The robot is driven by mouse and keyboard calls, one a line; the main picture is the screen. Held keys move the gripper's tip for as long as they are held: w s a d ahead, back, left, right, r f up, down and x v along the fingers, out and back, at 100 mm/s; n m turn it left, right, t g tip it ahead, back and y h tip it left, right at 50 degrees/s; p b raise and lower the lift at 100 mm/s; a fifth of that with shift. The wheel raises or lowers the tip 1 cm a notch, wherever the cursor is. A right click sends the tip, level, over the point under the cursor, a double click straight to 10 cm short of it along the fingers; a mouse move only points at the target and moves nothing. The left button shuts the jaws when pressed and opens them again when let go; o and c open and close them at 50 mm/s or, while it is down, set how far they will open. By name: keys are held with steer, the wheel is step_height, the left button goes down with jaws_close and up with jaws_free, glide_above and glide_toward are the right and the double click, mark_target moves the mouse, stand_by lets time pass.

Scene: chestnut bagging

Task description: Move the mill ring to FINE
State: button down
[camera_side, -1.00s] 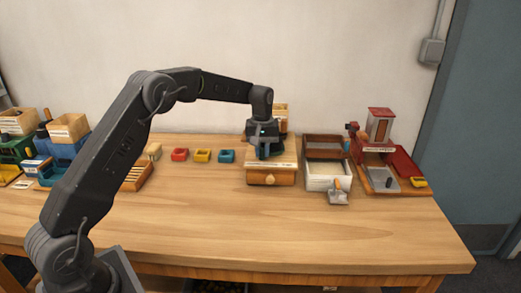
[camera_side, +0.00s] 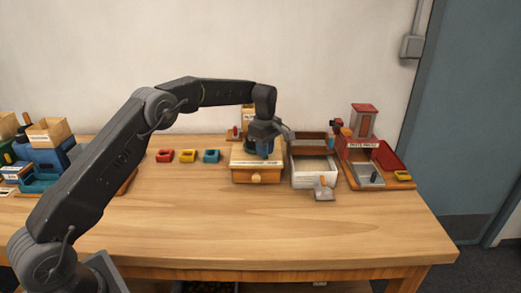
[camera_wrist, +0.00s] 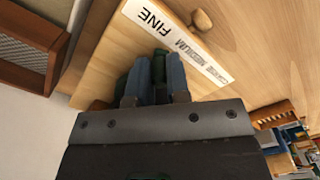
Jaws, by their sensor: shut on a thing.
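The mill is a wooden box (camera_side: 242,160) with a drawer knob, at the back of the table. In the wrist view its pale top (camera_wrist: 112,60) carries a white label strip (camera_wrist: 165,32) reading FINE, MEDIUM and a partly blurred third word. My gripper (camera_wrist: 165,68) is over the mill's top, its blue fingers shut on a dark green part that I take for the mill ring (camera_wrist: 158,66). The fingers are near the FINE end of the strip. Most of the ring is hidden by the fingers and gripper body. My gripper also shows in the side view (camera_side: 264,152).
A screen-bottomed tray (camera_wrist: 28,50) stands close beside the mill, above a white box (camera_side: 314,181). A red machine (camera_side: 361,145) is farther right. Red, yellow and blue small trays (camera_side: 188,156) lie left of the mill. The table's front is clear.

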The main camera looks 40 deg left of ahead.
steer(key=shift+w+n, duration=0.4)
steer(key=shift+n, duration=0.2)
steer(key=c, duration=1.1)
jaws_free()
steer(key=shift+d, duration=0.1)
step_height(320, 180, up, 12)
